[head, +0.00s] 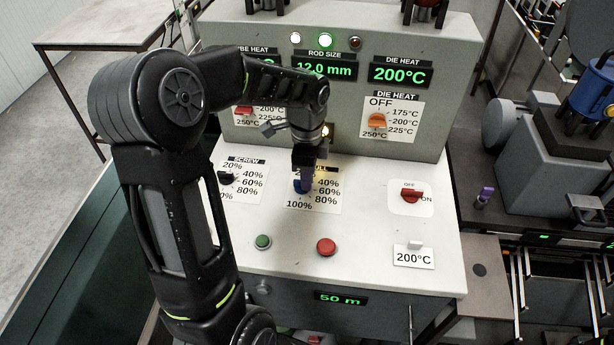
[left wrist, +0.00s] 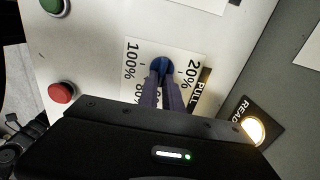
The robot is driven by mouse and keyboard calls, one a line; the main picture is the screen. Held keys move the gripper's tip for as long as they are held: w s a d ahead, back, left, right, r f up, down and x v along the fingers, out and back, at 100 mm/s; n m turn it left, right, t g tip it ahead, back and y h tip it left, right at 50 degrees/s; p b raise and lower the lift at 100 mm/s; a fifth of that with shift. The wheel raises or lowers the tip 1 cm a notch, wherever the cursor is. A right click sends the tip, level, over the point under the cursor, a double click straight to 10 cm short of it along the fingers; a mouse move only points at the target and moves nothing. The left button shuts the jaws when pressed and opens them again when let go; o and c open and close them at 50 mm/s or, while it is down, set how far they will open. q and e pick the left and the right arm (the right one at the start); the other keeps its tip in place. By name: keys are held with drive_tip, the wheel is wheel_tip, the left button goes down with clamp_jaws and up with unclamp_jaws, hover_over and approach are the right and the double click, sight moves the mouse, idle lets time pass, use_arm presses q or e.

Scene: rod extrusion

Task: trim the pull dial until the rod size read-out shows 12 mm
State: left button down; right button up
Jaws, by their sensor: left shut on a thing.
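The pull dial (head: 303,187) is a blue knob on a white scale plate on the sloped panel. My left gripper (head: 304,180) reaches down from above and is shut on the dial. In the left wrist view the blue dial (left wrist: 160,66) shows between and beyond the fingertips of my left gripper (left wrist: 160,82). The gripper and arm cover part of the scale, so the dial's exact setting is hidden. The rod size read-out (head: 325,67) shows 12.0 mm in green. My right gripper is not in view.
The black screw dial (head: 227,178) is left of the pull dial. A green button (head: 263,242) and red button (head: 326,247) are in front. The orange die heat dial (head: 377,121) and red on/off switch (head: 412,195) are to the right. A lit lamp (left wrist: 254,129) is near the gripper.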

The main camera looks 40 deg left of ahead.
use_arm(q)
drive_tip(key=c, duration=1.5)
unclamp_jaws()
drive_tip(key=shift+r, duration=0.1)
wheel_tip(320, 180, up, 8)
drive_tip(key=shift+f+b, duration=0.15)
drive_tip(key=shift+b, duration=0.45)
